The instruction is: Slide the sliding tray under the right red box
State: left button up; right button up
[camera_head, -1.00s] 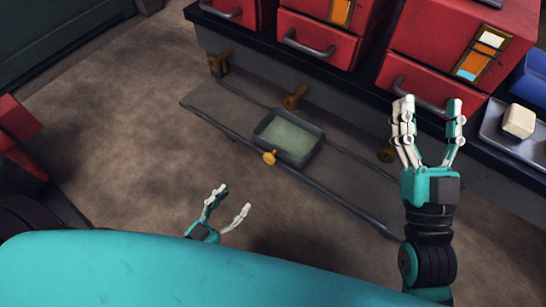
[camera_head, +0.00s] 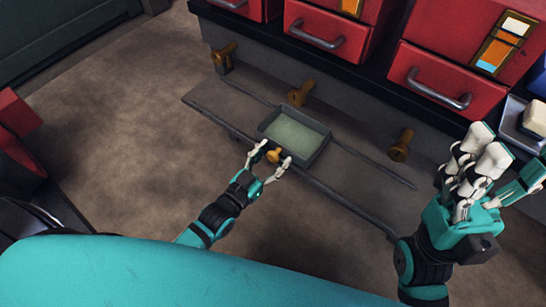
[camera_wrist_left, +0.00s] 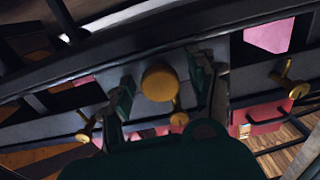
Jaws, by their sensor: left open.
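The sliding tray (camera_head: 321,151) is a shallow grey box with a pale green bottom. It sits on a long rail shelf, in front of the middle red box (camera_head: 328,42). A round yellow knob (camera_head: 274,156) is on its near side. My left gripper (camera_head: 273,152) is open, with its fingers on either side of the knob. In the left wrist view the knob (camera_wrist_left: 160,83) shows between the fingers; contact cannot be told. The right red box (camera_head: 440,80) stands farther right. My right gripper (camera_head: 508,160) is open and empty in front of it.
The rail shelf (camera_head: 225,107) runs from upper left to lower right, with bare room right of the tray. Brass pegs (camera_head: 401,146) stick out behind it. A small dish with a pale block (camera_head: 537,118) is at the far right.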

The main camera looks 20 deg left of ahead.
pick_arm(q)
jog(key=shift+w, duration=0.1)
grip_shut()
dwell(0.4)
